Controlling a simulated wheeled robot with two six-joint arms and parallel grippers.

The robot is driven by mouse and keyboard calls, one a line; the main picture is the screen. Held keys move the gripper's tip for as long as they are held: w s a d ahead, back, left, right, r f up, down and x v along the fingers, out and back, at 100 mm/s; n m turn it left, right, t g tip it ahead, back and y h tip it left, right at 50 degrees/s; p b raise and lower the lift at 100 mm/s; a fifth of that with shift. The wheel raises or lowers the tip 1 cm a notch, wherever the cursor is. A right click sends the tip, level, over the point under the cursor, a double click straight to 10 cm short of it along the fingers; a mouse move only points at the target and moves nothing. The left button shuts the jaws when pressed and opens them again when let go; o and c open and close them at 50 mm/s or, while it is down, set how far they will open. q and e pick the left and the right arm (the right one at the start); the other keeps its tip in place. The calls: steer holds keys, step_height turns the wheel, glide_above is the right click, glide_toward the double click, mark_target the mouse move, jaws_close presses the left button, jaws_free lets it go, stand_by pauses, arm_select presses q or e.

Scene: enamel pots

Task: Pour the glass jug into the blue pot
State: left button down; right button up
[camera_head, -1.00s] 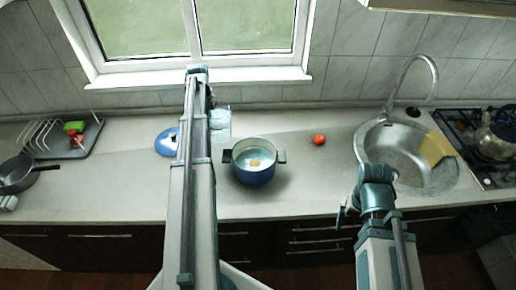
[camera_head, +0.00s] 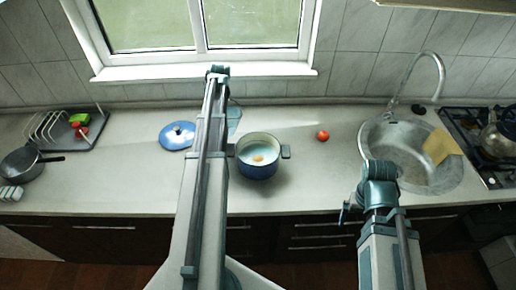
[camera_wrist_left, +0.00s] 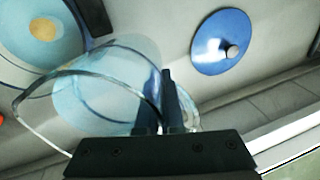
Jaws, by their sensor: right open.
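The blue pot (camera_head: 258,165) stands on the counter with two side handles, pale blue inside with a round yellowish patch in the middle. It also shows at the top left of the left wrist view (camera_wrist_left: 75,30). The clear glass jug (camera_wrist_left: 100,85) fills the middle of that view, tinted pale blue. My left gripper (camera_wrist_left: 165,85) has its dark fingers close together at the jug's side, shut on it. In the head view my left arm partly hides the jug (camera_head: 234,118), behind and left of the pot. My right gripper (camera_head: 350,207) is open and empty at the counter's front edge.
A blue lid (camera_head: 177,135) lies left of the pot. A tomato (camera_head: 322,135) sits to its right, before the sink (camera_head: 405,150) and stove. A dish rack (camera_head: 60,130) and a dark pan (camera_head: 25,163) are at the far left. The counter before the pot is clear.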

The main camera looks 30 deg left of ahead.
arm_select(q)
steer(key=shift+d+r+y, duration=0.35)
steer(key=shift+r+y, duration=0.05)
steer(key=shift+y, duration=0.2)
steer(key=shift+d+r+y, duration=0.55)
steer(key=shift+d+y, duration=0.05)
steer(key=shift+y, duration=0.2)
steer(key=shift+d, duration=0.1)
steer(key=shift+d+y+b, duration=0.3)
steer(key=shift+y+b, duration=0.2)
steer(key=shift+b, duration=0.1)
steer(key=shift+d+r+y+b, duration=0.1)
steer(key=shift+d+y+b, duration=0.2)
steer(key=shift+d+b, duration=0.1)
steer(key=shift+b, duration=0.2)
steer(key=shift+d+f+y+b, duration=0.3)
steer(key=shift+f+y+b, duration=0.45)
steer(key=shift+b, duration=0.65)
stand_by(0.4)
steer(key=shift+d+r+y+b, duration=0.15)
steer(key=shift+y+b, duration=0.45)
steer(key=shift+b, duration=0.1)
steer(key=shift+d+r+y+b, duration=0.1)
steer(key=shift+d+y+b, duration=0.05)
steer(key=shift+y+b, duration=0.5)
stand_by(2.1)
